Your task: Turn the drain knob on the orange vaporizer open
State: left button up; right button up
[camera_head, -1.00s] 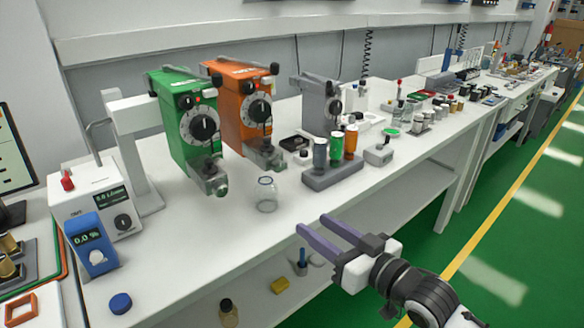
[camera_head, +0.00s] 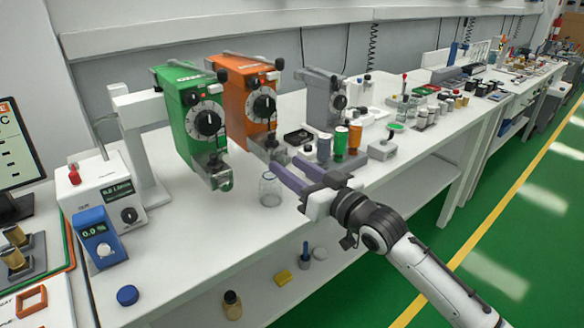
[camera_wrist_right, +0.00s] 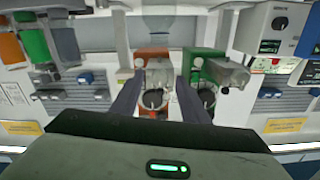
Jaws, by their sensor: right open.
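The orange vaporizer (camera_head: 232,98) stands on the bench, with a black dial on its front and a grey drain block at its lower front. My right gripper (camera_head: 284,165) is open and empty just in front of that block and hides part of it. In the right wrist view, the orange vaporizer (camera_wrist_right: 150,54) shows between the open fingers, with a dark round part (camera_wrist_right: 152,98) at its grey block. I cannot tell surely whether this is the drain knob or how far it is turned. The fingers look apart from it. My left gripper is out of view.
The green vaporizer (camera_head: 174,95) stands close on the left, its block jutting forward. A clear glass jar (camera_head: 269,190) stands just below and beside my right fingertips. A grey rack of coloured bottles (camera_head: 340,143) is to the right.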

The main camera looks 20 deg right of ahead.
grip_shut()
